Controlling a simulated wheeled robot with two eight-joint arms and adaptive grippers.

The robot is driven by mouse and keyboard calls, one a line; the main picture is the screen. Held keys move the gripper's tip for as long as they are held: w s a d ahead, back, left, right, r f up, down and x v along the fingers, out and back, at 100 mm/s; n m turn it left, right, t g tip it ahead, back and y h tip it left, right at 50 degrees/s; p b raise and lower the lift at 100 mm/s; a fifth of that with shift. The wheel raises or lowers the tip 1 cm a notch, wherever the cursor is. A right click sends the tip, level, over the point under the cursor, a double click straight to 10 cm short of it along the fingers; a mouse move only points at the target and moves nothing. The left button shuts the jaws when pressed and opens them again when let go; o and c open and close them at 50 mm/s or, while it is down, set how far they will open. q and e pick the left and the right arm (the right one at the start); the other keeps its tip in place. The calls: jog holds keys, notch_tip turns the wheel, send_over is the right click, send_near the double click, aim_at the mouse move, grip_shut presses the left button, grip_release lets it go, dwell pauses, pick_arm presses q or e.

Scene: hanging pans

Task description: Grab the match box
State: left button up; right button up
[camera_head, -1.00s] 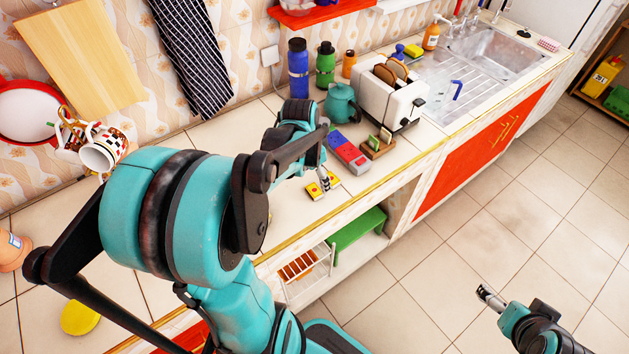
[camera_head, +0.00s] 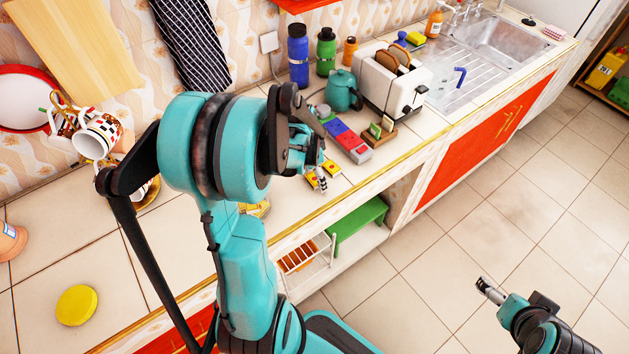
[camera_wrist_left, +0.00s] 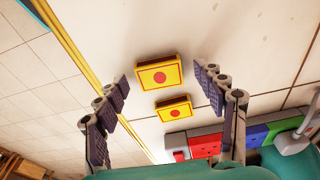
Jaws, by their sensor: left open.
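Two yellow match boxes with red dots lie flat on the counter. The larger-looking match box (camera_wrist_left: 159,75) and the second match box (camera_wrist_left: 174,109) sit close together, slightly apart, in the left wrist view. My left gripper (camera_wrist_left: 161,80) is open above them, one finger at each side, touching neither. In the head view its fingers (camera_head: 318,179) hang by the counter's front edge, partly covering one box; the other match box (camera_head: 331,168) shows beside them. My right gripper (camera_head: 488,289) is over the floor at lower right; its jaw opening is unclear.
A red and blue block row (camera_head: 346,141) lies just behind the boxes, with a small wooden holder (camera_head: 377,132) beside it. A teal teapot (camera_head: 342,91) and white toaster (camera_head: 395,82) stand farther back. A yellow disc (camera_head: 77,305) lies on the left counter.

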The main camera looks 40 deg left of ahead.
pick_arm(q)
jog(key=c, duration=0.9)
jog(key=shift+o, duration=0.2)
jog(key=shift+r, duration=0.1)
